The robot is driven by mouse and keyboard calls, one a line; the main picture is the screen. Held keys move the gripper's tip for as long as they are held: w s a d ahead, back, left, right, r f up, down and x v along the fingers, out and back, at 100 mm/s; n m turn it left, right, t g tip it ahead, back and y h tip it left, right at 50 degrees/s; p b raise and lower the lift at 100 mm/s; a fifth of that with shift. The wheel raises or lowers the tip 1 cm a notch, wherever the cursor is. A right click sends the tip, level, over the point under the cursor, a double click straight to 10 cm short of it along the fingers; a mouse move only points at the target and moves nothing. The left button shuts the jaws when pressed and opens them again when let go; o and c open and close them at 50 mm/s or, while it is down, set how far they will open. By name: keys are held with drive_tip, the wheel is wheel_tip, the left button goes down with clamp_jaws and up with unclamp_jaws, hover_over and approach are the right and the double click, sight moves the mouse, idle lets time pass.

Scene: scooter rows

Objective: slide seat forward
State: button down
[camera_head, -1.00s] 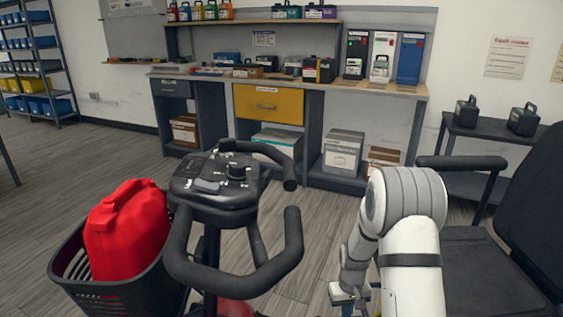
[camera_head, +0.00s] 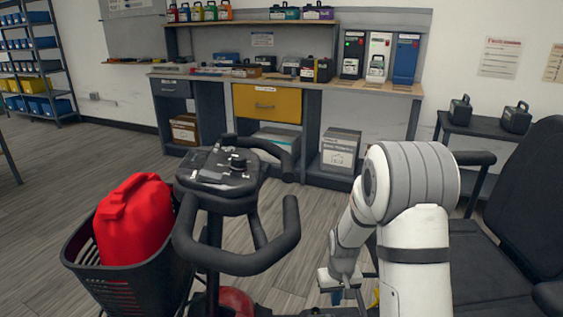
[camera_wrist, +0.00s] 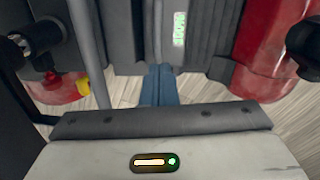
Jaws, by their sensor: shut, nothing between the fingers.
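The black scooter seat (camera_head: 480,275) is at the right in the head view, with its backrest (camera_head: 535,195) upright and an armrest (camera_head: 473,158) on its far side. My gripper (camera_head: 337,297) is low to the left of the seat, between it and the scooter's tiller (camera_head: 215,185). In the wrist view its blue fingers (camera_wrist: 159,88) are together and empty, pointing toward dark grey scooter parts. A small yellow piece (camera_wrist: 83,87) shows left of the fingers. A yellow piece also shows beside my arm in the head view (camera_head: 375,297). The seat's underside is hidden in the head view.
The handlebar (camera_head: 245,262) and a basket with a red container (camera_head: 133,220) stand left of my arm. Red bodywork (camera_wrist: 270,50) is close on the right in the wrist view. A workbench (camera_head: 290,82) and a side table (camera_head: 480,128) are behind.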

drive_tip(key=shift+a, duration=0.75)
drive_tip(key=shift+d, duration=0.45)
wheel_tip(320, 180, up, 17)
drive_tip(key=p, duration=1.3)
idle(0.4)
drive_tip(key=s+r+t+p, duration=0.1)
drive_tip(key=s+r+p, duration=0.5)
drive_tip(key=r, duration=0.6)
drive_tip(key=s+r+m+p, duration=0.1)
drive_tip(key=s+r+p, duration=0.6)
drive_tip(key=r, duration=0.6)
drive_tip(key=s+r+t+p, duration=0.1)
drive_tip(key=s+r+p, duration=0.5)
drive_tip(key=r, duration=0.6)
drive_tip(key=shift+s+d+r+t, duration=0.3)
drive_tip(key=shift+s+r, duration=0.1)
drive_tip(key=shift+s, duration=0.85)
